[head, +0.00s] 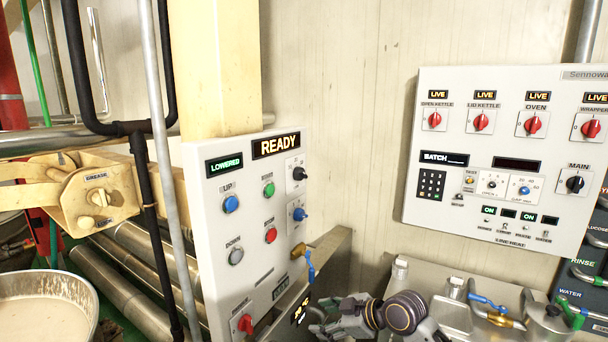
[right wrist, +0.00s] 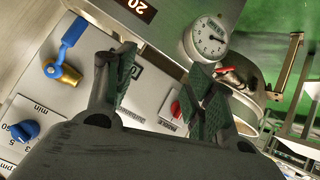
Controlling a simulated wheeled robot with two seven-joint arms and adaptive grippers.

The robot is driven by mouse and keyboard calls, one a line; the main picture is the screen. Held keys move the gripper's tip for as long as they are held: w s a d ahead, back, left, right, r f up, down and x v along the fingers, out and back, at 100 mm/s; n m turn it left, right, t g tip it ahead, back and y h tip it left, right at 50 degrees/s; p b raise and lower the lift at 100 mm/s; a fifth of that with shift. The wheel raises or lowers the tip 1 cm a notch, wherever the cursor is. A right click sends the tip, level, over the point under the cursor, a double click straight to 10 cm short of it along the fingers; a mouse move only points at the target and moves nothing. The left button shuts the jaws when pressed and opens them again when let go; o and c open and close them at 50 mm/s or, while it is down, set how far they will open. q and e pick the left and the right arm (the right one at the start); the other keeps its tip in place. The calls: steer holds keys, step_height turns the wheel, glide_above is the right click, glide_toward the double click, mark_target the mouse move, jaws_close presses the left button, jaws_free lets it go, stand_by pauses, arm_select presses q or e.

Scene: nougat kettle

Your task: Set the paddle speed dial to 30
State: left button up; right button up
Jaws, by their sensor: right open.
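The grey control panel (head: 240,220) stands at the centre of the head view. The black dial is outside that view. My right gripper (head: 328,318) is open and empty, low beside the panel; its two fingers (right wrist: 163,88) stand apart. My left gripper is not in view.
A brass valve with a blue lever (head: 309,266) juts from the panel below the dials. A display reading "20" (right wrist: 140,8) and a round gauge (right wrist: 209,38) are near the right gripper. A second panel (head: 480,150) hangs at right. A kettle (head: 45,305) is at lower left.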

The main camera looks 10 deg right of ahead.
steer(key=w+d+r+n+t+y, duration=0.15)
steer(key=w+r, duration=0.25)
steer(key=r, duration=0.4)
steer(key=w+d+r+n+y, duration=0.1)
steer(key=w+r+n+y, duration=0.2)
steer(key=r, duration=0.6)
steer(key=n+t+y, duration=0.2)
glide_toward(304, 173)
steer(key=s+v, duration=0.1)
steer(key=v, duration=0.3)
steer(key=shift+w+a+r+h, duration=0.2)
steer(key=shift+w+a+h, duration=0.05)
steer(key=shift+w+a+t, duration=0.15)
steer(key=shift+t, duration=0.1)
steer(key=p+x, duration=0.4)
steer(key=x, duration=0.7)
steer(key=shift+w+a, duration=0.15)
steer(key=shift+a, duration=0.1)
steer(key=shift+p+x, duration=0.3)
steer(key=shift+x, duration=0.65)
steer(key=shift+f, duration=0.1)
steer(key=c, duration=0.9)
steer(key=shift+c, duration=0.2)
